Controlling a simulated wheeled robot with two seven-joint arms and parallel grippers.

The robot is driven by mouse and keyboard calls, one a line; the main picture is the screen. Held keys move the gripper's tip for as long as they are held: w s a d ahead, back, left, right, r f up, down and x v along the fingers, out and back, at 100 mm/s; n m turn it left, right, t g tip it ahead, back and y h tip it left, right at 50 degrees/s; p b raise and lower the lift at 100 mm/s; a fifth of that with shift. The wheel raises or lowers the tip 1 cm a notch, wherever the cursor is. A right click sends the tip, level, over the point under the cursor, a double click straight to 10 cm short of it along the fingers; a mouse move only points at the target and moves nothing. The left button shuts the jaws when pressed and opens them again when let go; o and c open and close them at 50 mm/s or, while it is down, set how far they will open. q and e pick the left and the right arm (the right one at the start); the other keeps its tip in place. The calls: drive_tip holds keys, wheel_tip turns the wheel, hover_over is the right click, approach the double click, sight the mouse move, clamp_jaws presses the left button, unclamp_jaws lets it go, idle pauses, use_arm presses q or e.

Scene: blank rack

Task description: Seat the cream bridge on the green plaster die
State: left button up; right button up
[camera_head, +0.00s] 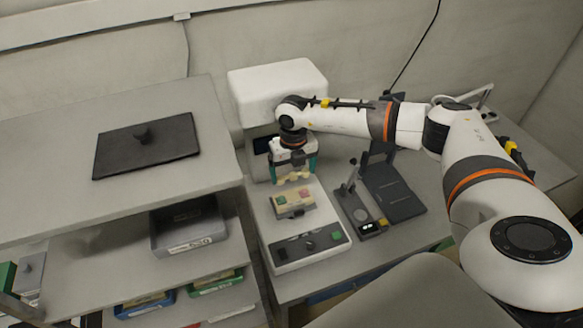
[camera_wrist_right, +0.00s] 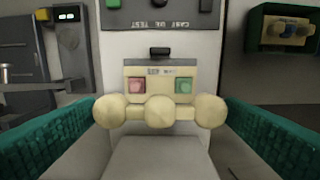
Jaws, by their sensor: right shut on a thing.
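The cream bridge, three rounded lobes in a row, shows in the right wrist view (camera_wrist_right: 160,111) and in the head view (camera_head: 293,177). My right gripper (camera_head: 293,168) has its teal fingers shut on the bridge's two ends. The green plaster die (camera_wrist_right: 183,86) and a pink die (camera_wrist_right: 137,86) sit in this block. In the wrist view the bridge hides the block's near edge. Whether the bridge touches the block I cannot tell. My left gripper is not in view.
The white machine (camera_head: 278,82) rises behind the gripper, with a dark control panel (camera_head: 310,245) at its front. A small device with a display (camera_head: 369,226) and a dark stand (camera_head: 395,193) are at right. Shelves at left hold a grey bin (camera_head: 187,234) and coloured trays.

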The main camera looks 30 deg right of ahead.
sight(293, 173)
drive_tip(key=shift+f+b, duration=0.5)
wheel_tip(293, 173, down, 3)
drive_tip(key=shift+f+b, duration=0.15)
drive_tip(key=shift+b, duration=1.1)
drive_tip(key=shift+f+b, duration=0.45)
drive_tip(key=shift+f, duration=0.1)
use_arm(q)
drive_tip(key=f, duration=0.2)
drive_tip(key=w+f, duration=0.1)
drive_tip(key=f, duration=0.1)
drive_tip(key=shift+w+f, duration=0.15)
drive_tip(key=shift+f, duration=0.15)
use_arm(e)
drive_tip(key=shift+w+f, duration=0.1)
drive_tip(key=shift+f, duration=0.1)
use_arm(q)
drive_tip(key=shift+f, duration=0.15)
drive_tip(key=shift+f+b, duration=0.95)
drive_tip(key=shift+b, duration=0.25)
use_arm(e)
drive_tip(key=shift+f, duration=1.15)
